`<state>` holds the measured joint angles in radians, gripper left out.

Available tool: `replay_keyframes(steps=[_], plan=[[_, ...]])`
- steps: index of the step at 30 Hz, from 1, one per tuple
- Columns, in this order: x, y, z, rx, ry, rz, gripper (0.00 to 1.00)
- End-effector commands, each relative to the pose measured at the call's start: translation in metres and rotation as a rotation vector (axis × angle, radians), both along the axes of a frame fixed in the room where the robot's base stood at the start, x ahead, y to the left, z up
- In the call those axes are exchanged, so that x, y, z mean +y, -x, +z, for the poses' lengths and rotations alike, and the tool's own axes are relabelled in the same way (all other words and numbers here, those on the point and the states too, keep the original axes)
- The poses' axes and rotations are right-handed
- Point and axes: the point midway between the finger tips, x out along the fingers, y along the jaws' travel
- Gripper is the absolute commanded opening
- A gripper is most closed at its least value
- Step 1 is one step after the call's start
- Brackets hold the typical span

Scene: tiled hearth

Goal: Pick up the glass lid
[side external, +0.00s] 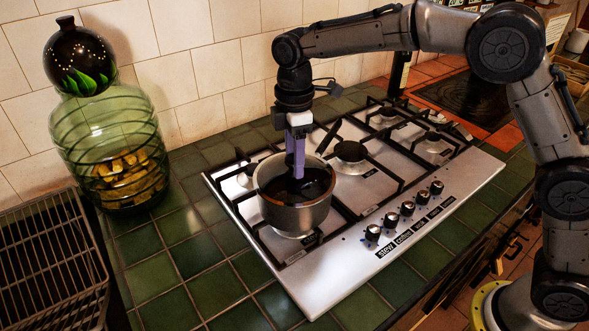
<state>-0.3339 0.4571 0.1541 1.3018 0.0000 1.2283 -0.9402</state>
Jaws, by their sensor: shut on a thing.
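A metal pot (292,219) stands on the front left burner of the hob. A dark, glossy round shape, which looks like the glass lid (313,191), shows within the pot's mouth. Its edge is hard to separate from the pot's dark inside. My gripper (297,176) points straight down over the pot, with its purple fingers reaching into the mouth. The fingers are shut on the glass lid, near its middle. The exact contact is too small and dark to make out. I cannot tell whether the lid touches the pot's rim.
The steel hob (345,245) has black grates and several knobs (407,208) along its front. A green glass jar (112,150) with a dark round stopper (78,58) stands at left. A wire rack (50,262) is at the lower left. Green tiles (160,282) between are clear.

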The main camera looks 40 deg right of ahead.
Motion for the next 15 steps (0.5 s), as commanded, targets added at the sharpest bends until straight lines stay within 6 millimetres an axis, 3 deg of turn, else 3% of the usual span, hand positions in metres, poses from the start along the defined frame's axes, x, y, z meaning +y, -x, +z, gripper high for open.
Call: replay_keyframes(steps=[8, 12, 15], plan=[[0.0, -0.001, 0.013, -0.006, -0.001, 0.0, 0.0], [0.0, -0.001, 0.034, -0.007, -0.003, 0.0, 0.0], [-0.005, 0.014, 0.052, -0.007, -0.003, 0.0, 0.0]])
